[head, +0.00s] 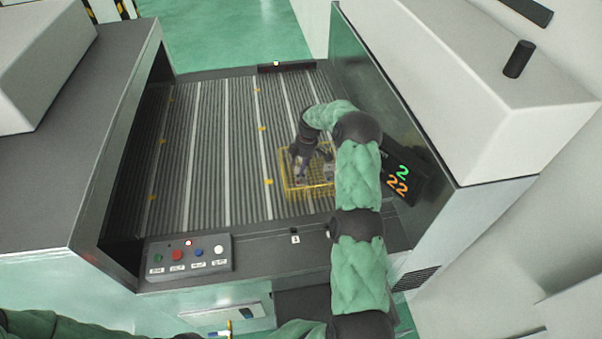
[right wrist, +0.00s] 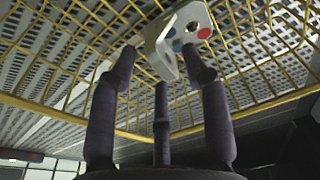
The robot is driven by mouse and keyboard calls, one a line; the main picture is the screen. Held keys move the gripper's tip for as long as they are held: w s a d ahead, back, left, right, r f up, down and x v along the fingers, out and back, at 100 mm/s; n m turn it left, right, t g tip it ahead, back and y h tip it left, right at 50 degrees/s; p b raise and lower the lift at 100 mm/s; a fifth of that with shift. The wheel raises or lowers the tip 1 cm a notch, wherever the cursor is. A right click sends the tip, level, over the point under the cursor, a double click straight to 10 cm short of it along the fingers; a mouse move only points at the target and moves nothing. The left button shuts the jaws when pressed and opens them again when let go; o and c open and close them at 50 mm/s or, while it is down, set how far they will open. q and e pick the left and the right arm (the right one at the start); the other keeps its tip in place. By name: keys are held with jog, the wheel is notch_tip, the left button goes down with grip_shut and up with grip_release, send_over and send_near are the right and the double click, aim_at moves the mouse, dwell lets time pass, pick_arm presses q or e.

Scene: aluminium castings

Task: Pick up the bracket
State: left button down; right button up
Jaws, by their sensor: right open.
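The bracket (right wrist: 178,38) is a pale, angled metal piece with a hole and red and blue round spots, seen in the right wrist view. It lies in a yellow wire basket (right wrist: 62,114), just beyond the fingertips of my right gripper (right wrist: 163,72). The three dark fingers are spread open, and no firm grip on the bracket shows. In the head view my right gripper (head: 301,160) points down into the yellow basket (head: 312,190), and my arm hides part of it. My left gripper is not in view; only a green sleeve shows at the bottom left.
The basket rests on a grey ribbed conveyor bed (head: 215,150) between dark side walls. A control panel (head: 188,258) with several buttons stands at the front edge. A dark display (head: 400,175) is on the right wall. The bed left of the basket is clear.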

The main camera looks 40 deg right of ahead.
jog(key=shift+w+a+f, duration=0.1)
jog(key=shift+f, duration=0.7)
grip_shut()
jog(key=shift+r, duration=0.1)
